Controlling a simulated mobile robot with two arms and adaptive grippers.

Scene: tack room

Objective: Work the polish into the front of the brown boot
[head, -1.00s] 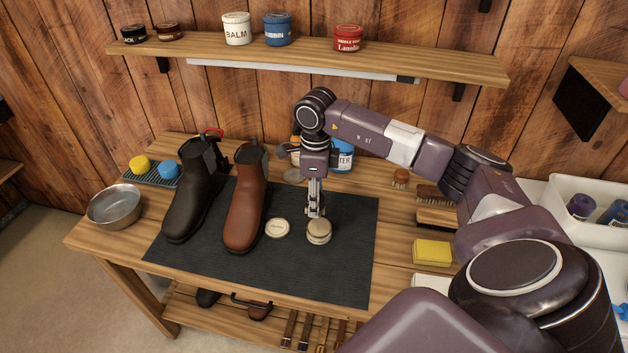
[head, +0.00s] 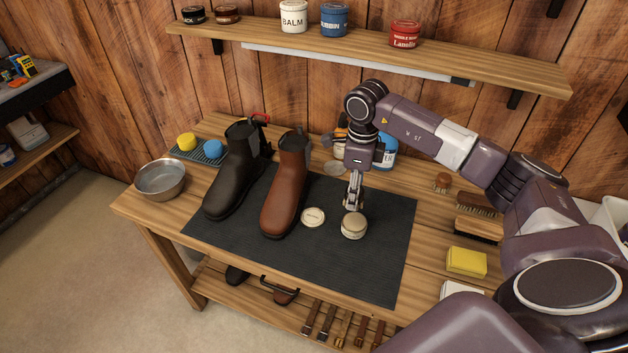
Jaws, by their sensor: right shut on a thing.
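The brown boot (head: 285,190) stands upright on the dark mat (head: 360,270), its toe toward the front edge of the bench. A black boot (head: 233,175) stands to its left. A flat pale lid (head: 313,217) lies on the mat right of the brown boot's toe. A round, pale-topped tin (head: 354,227) is right of the lid. My right gripper (head: 352,207) points down at the tin's top, apart from the boot. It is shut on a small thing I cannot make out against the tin. My left gripper is not in view.
A metal bowl (head: 161,181) and a rack with yellow and blue sponges (head: 211,149) are at left. Brushes (head: 478,229) and a yellow block (head: 466,262) lie at right. A blue-labelled jar (head: 386,152) stands behind my gripper. The mat's front right is clear.

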